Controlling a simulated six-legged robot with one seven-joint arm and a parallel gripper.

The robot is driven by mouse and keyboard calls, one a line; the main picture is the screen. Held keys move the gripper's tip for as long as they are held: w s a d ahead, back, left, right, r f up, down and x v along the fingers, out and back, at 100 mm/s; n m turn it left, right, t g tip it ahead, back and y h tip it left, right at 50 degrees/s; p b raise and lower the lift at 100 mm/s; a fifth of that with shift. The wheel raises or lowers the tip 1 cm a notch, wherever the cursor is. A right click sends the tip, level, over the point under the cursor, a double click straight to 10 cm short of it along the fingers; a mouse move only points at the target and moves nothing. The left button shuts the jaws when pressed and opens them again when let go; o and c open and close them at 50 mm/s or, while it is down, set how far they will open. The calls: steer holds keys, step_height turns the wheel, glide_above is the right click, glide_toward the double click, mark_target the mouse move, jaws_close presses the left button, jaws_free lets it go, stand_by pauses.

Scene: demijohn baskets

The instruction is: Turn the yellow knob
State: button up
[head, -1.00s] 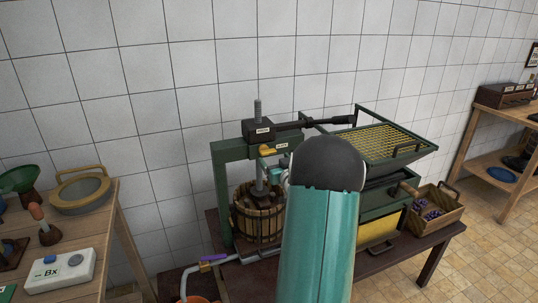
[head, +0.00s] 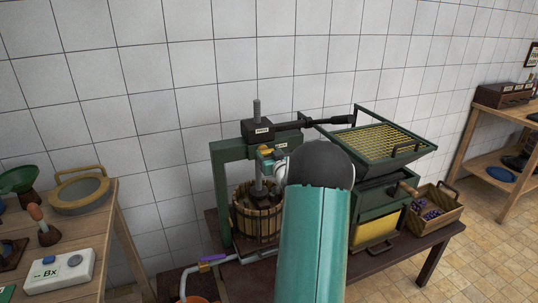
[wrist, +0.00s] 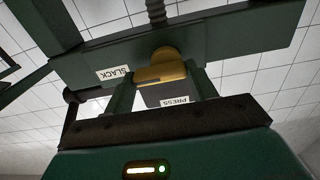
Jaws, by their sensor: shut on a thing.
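The yellow knob (head: 264,149) is on the front of the green press frame (head: 222,190), just under the black block at its top. In the wrist view the yellow knob (wrist: 162,66) sits between the two green fingers of my gripper (wrist: 163,88). My gripper is shut on the knob. A white SLACK label (wrist: 115,75) is to the left of the knob and a PRESS label (wrist: 174,102) is below it, both upside down in that view. In the head view my arm covers part of the machine, and my gripper (head: 267,155) shows only small beside it.
Below the knob stands a slatted wooden press basket (head: 258,222). A long black lever (head: 320,122) reaches right from the press head. A green crusher with a yellow grid (head: 385,142) is at right, a grape crate (head: 437,205) beyond. A wooden table (head: 110,230) is at left.

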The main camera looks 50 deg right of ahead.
steer(key=shift+n, duration=0.5)
steer(key=n, duration=0.3)
steer(key=shift+a+r+n, duration=0.1)
steer(key=shift+r+n, duration=0.1)
steer(key=shift+n, duration=0.1)
steer(key=n, duration=0.4)
steer(key=shift+w+a+r, duration=0.1)
steer(key=shift+w+a, duration=0.05)
steer(key=n, duration=0.5)
steer(key=shift+w+a, duration=0.1)
steer(key=shift+a, duration=0.05)
steer(key=n, duration=0.4)
steer(key=shift+a, duration=0.15)
steer(key=shift+n, duration=0.3)
steer(key=o, duration=1)
